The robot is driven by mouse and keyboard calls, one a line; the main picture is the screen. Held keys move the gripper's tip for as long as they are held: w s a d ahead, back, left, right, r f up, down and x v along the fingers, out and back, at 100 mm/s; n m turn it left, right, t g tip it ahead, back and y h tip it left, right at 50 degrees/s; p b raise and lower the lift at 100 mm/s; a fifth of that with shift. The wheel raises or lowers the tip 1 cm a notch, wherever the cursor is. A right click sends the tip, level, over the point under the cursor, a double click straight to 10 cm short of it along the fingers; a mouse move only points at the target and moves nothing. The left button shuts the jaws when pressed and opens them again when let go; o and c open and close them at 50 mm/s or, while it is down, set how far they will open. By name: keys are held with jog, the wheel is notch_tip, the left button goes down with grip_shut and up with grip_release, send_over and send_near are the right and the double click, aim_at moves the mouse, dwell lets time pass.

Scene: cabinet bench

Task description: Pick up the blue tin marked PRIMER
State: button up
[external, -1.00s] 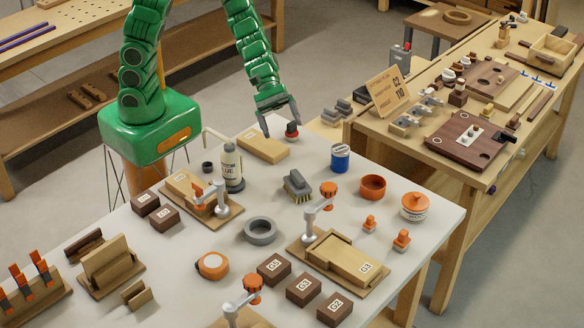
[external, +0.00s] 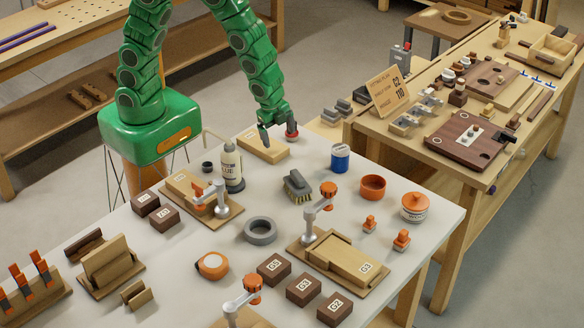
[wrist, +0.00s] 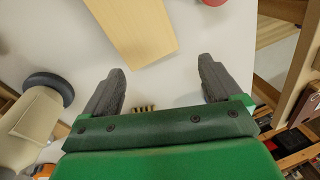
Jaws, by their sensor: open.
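The blue tin (external: 340,158) stands upright on the grey-white table in the external view, near its back right edge. It has a pale band; its lettering is too small to read. My gripper (external: 277,138) is open and empty, left of the tin and apart from it, above a pale wooden block. In the wrist view the two dark fingers of my gripper (wrist: 159,72) are spread wide with nothing held between them.
The pale wooden block (external: 263,148) and a red-topped object (external: 292,131) are close to my gripper. A glue bottle (external: 231,165) stands to the left. A brush (external: 297,186) and an orange bowl (external: 372,187) lie near the tin.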

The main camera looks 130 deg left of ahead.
jog(key=w+a+r+m+y, duration=0.2)
jog(key=a+m+y, duration=0.1)
jog(key=a+m, duration=0.15)
notch_tip(320, 180, up, 14)
jog(key=m+t+y, duration=0.5)
jog(key=m+y, duration=0.2)
jog(key=m, duration=0.9)
send_over(333, 154)
jog(key=s+d, duration=0.1)
jog(key=d, duration=0.1)
notch_tip(333, 154, down, 17)
jog(key=shift+s+d+f, duration=0.1)
jog(key=shift+d, duration=0.05)
jog(key=shift+f, duration=0.65)
jog(key=shift+y, duration=0.3)
jog(key=shift+x, duration=3.9)
jog(key=shift+s, duration=0.2)
jog(key=shift+c, duration=0.2)
jog(key=c, duration=1.2)
jog(key=shift+o, duration=0.2)
